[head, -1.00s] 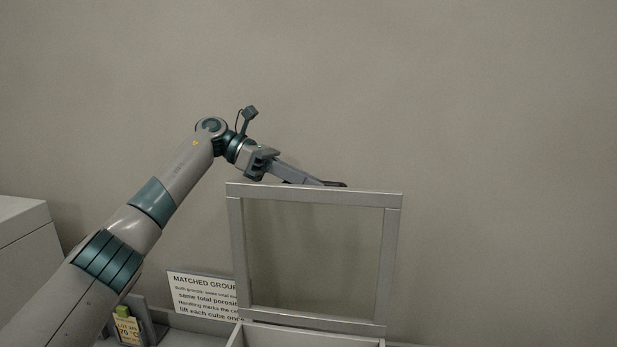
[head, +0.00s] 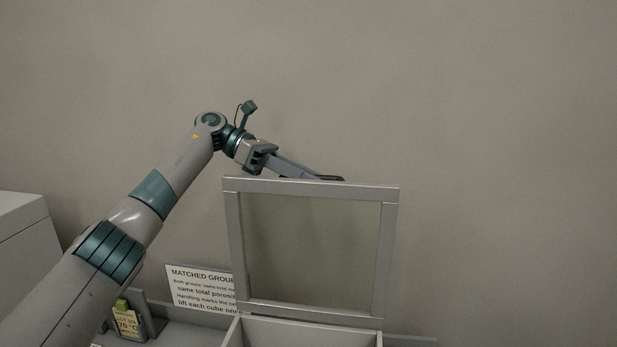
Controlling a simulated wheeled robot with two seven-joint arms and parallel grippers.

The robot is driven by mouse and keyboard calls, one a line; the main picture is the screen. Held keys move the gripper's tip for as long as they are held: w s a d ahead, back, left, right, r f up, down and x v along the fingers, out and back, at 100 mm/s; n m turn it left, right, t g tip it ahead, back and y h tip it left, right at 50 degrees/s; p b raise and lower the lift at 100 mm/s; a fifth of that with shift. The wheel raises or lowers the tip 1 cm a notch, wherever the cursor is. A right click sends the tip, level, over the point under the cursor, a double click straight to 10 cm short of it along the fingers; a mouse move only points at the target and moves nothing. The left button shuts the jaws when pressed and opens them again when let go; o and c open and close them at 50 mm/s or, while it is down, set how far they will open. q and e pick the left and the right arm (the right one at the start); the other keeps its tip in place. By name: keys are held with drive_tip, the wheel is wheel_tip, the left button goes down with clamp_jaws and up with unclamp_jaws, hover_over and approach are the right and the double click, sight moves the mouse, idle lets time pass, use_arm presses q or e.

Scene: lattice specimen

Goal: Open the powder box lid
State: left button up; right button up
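The powder box lid (head: 311,189), a grey frame with a see-through pane, stands upright at the back of the powder box (head: 300,329). Only the upper part of the box shows at the bottom edge, and it is open at the top. My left gripper (head: 328,178) is just above and behind the lid's top edge. Its fingertips are partly hidden by the lid frame, so I cannot tell whether it is open or shut, or whether it touches the lid. My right gripper is not in view.
A printed sign (head: 200,288) stands left of the box, partly behind the lid. A small holder with a yellow label (head: 128,322) is at the lower left. A pale block (head: 22,235) stands at the left edge. The space right of the lid is clear.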

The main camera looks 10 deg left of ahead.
use_arm(q)
drive_tip(key=shift+f, duration=0.45)
drive_tip(key=b+v, duration=0.2)
drive_tip(key=v, duration=1)
drive_tip(key=shift+r, duration=0.4)
drive_tip(key=shift+a, duration=0.1)
drive_tip(key=shift+f, duration=0.1)
